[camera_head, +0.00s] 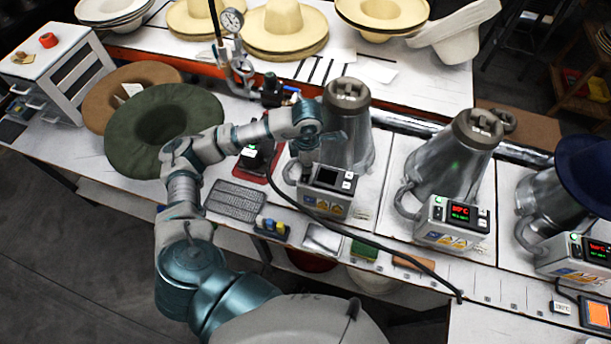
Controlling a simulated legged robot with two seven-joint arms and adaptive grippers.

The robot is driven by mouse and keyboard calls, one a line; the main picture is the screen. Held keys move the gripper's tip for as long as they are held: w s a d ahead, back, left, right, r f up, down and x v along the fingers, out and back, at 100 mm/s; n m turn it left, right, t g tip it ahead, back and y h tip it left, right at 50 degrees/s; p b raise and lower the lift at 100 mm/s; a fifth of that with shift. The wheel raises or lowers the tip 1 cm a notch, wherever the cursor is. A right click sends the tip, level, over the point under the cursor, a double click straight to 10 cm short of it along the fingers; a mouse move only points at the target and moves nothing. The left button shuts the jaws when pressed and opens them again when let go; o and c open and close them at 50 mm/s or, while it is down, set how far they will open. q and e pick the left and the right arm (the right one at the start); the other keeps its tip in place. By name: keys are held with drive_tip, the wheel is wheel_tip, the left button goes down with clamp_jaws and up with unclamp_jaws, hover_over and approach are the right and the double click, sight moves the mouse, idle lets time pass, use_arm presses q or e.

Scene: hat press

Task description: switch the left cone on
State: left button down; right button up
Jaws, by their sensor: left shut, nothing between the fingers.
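The left cone (347,125) is a grey metal cone standing upright on the bench, partly behind my left gripper. Its white control box (325,190) sits at its foot, and the display is dark. My left gripper (306,174) is shut and empty, pointing down at the left end of that box's top. The gripper covers that corner, and I cannot tell whether it touches. The middle cone (457,155) has a box (452,222) with a lit red and green display. My right gripper is not in view.
A third cone (548,205) with a blue hat (594,175) and lit box (575,255) stands at right. A green hat (190,112) lies left of my forearm. A black cable (360,240) crosses the bench front. A pressure gauge (231,20) stands behind.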

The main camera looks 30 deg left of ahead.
use_arm(q)
drive_tip(key=shift+f, duration=0.35)
drive_tip(key=shift+r, duration=0.1)
drive_tip(key=shift+r+p, duration=1.9)
drive_tip(key=shift+r, duration=1.6)
